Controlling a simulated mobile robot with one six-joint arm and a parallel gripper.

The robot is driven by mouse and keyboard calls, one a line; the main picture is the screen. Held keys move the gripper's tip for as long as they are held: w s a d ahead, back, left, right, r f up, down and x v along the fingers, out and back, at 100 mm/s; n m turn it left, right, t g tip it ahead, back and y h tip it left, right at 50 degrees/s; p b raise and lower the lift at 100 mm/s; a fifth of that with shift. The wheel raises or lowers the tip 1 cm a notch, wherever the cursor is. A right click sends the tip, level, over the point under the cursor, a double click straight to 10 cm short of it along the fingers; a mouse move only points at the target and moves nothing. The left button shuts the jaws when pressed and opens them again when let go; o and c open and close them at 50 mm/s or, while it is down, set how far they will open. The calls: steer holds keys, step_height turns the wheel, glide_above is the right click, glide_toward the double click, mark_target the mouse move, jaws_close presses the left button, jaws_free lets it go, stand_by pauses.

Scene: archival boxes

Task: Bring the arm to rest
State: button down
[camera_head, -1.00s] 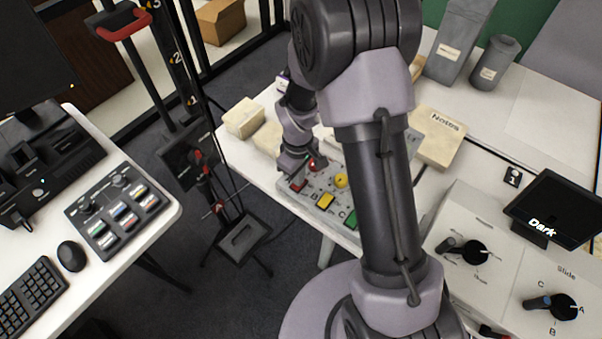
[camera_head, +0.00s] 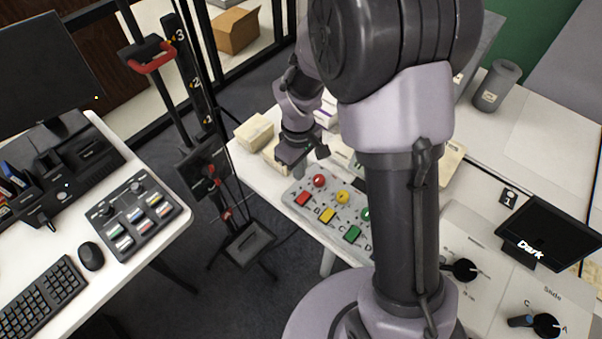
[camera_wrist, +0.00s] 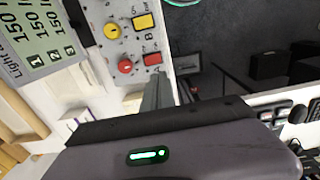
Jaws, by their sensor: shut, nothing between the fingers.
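My gripper (camera_head: 308,158) shows in the head view above the table on the right, just behind the button panel (camera_head: 329,223). It is shut and holds nothing. My arm is bent, its upper part raised and its wrist lowered toward the panel. The panel has red, yellow and green square buttons and round knobs. In the wrist view my shut fingers (camera_wrist: 157,95) point up beside the panel (camera_wrist: 107,45), apart from its red and yellow buttons.
Cream boxes (camera_head: 254,132) lie left of my gripper. A grey canister (camera_head: 497,86) and a "Dark" screen (camera_head: 547,229) are at the right. A left desk holds a control box (camera_head: 137,216) and keyboard (camera_head: 40,298). A dark stand with a red handle (camera_head: 152,57) stands between the tables.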

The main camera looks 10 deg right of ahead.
mark_target(306, 193)
steer(key=shift+r, duration=0.2)
stand_by(0.3)
